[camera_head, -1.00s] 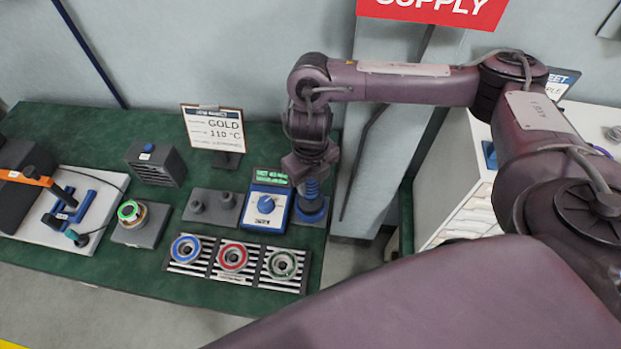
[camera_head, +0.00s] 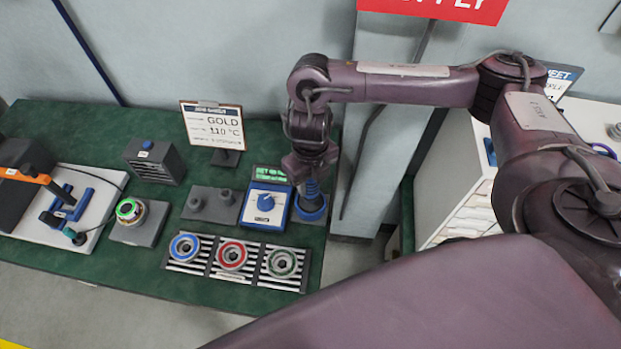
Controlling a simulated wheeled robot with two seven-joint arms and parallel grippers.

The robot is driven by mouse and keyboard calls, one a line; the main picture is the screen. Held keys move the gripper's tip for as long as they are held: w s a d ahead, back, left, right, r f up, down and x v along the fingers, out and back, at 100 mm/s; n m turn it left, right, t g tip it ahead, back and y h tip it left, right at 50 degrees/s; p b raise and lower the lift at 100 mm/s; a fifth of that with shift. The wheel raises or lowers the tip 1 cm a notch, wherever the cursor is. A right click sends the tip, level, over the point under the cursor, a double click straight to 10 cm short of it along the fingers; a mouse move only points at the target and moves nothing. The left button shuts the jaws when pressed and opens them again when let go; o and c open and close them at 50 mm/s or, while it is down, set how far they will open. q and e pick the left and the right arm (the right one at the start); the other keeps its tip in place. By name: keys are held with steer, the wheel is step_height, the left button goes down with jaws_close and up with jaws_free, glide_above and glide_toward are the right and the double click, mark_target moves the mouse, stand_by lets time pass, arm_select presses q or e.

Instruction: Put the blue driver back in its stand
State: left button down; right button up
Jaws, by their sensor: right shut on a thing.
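The blue driver (camera_head: 312,188) stands upright under my right gripper (camera_head: 311,174). My right gripper is shut on its upper part. The driver's lower end is at the round blue stand (camera_head: 311,211) at the right end of the green bench, beside the blue control box. The driver looks in line with the stand, but I cannot tell how deep it sits. The gripper's fingers are small and partly hidden by its own wrist. My left gripper is not in view.
The control box (camera_head: 266,206) with a dial and green display is close on the left. In front lie blue, red and green rings (camera_head: 232,256) on striped racks. A sign (camera_head: 213,126) stands behind. A white drawer cabinet (camera_head: 462,205) is to the right.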

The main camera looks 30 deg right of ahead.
steer(key=shift+f, duration=0.15)
stand_by(0.4)
steer(key=o, duration=1.3)
steer(key=shift+c, duration=0.2)
step_height(320, 180, up, 9)
steer(key=p, duration=0.9)
